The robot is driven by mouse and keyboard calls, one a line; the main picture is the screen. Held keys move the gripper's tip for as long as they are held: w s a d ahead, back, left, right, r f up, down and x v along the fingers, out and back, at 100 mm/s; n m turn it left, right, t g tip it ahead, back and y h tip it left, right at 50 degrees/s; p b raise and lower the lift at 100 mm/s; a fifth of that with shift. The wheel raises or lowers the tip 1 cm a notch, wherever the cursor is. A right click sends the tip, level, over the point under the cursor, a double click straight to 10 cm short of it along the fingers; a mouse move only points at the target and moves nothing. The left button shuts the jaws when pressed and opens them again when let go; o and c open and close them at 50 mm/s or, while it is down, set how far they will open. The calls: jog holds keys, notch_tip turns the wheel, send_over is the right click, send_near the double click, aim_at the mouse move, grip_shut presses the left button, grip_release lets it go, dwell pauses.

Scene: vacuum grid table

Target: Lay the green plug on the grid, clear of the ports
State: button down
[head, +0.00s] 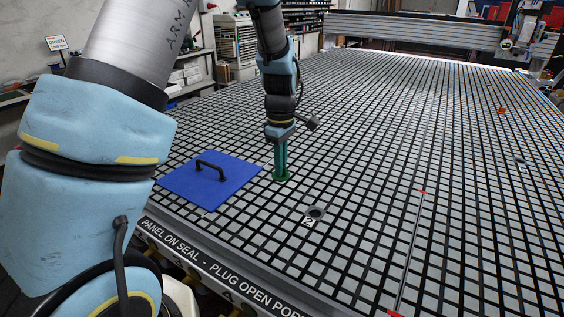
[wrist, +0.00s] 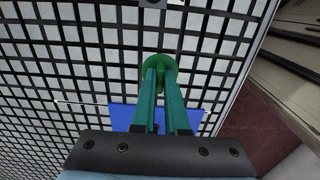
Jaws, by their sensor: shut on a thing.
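The green plug (head: 282,178) is a round-topped green piece at the tip of my gripper (head: 281,168), just right of the blue panel. My gripper points down and is shut on the plug. In the wrist view the plug (wrist: 161,62) shows as a green disc between the ends of the teal fingers (wrist: 158,75). I cannot tell whether it touches the grid (head: 370,150) or hangs just above it. An open port (head: 314,212) marked 2 lies to the right and nearer the front edge. Another dark port (head: 520,161) lies far right.
A blue panel (head: 228,190) with a black handle lies left of my gripper; it also shows in the wrist view (wrist: 122,115). A thin rod (head: 408,245) with red ends lies right of port 2. A small orange thing (head: 502,111) sits far right. Much grid is clear.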

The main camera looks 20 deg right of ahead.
dwell(0.4)
jog(key=shift+f+b, duration=2)
jog(key=shift+f, duration=1.85)
jog(key=shift+f, duration=0.7)
jog(key=c, duration=0.9)
grip_release()
jog(key=shift+o, duration=0.2)
